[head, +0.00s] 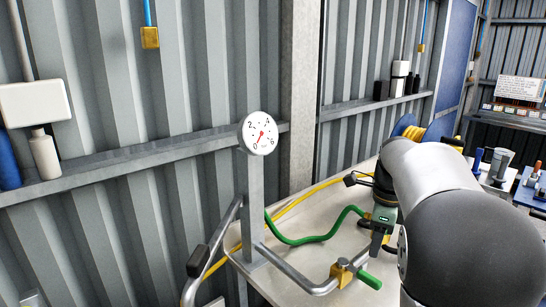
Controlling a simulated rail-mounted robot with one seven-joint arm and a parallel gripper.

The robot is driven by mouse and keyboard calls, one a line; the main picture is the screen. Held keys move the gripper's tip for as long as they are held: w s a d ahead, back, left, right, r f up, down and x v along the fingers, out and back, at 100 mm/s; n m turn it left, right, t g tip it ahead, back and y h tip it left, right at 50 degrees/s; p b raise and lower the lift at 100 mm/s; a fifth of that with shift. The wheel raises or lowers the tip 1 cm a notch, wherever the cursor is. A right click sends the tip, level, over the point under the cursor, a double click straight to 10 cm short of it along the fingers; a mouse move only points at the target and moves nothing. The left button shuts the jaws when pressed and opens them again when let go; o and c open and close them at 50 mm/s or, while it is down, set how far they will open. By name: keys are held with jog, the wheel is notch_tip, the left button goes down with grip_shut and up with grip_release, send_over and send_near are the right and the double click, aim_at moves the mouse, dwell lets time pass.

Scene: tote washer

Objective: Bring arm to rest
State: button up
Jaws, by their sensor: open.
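My arm comes in from the right edge, with its pale and dark links large in the foreground. My gripper (380,248) shows partly, just left of the arm, pointing down above the pale worktop. Its jaws are open and I see nothing between them. It is above and behind the green-handled lever (371,281) on the brass valve (341,275), and apart from it as far as I can tell. Part of the gripper and wrist is hidden behind my arm.
A metal pipe frame with a round gauge (259,133) stands on the worktop (300,256) left of my arm. A green hose (318,241) and a yellow hose (293,206) run across it. A corrugated wall with shelf rails is behind. Another bench with items is at right.

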jog(key=s+a+f+n, duration=0.3)
jog(key=s+a+n, duration=0.1)
jog(key=s+n, duration=0.4)
jog(key=s+a+f+n, duration=0.4)
jog(key=s+n, duration=0.3)
jog(key=s, duration=0.1)
jog(key=s+a+f+n, duration=0.3)
jog(key=s+f+n, duration=0.1)
jog(key=s+n, duration=0.4)
jog(key=shift+s+a+n+h, duration=0.25)
jog(key=shift+a+n+h, duration=0.05)
jog(key=shift+a, duration=0.1)
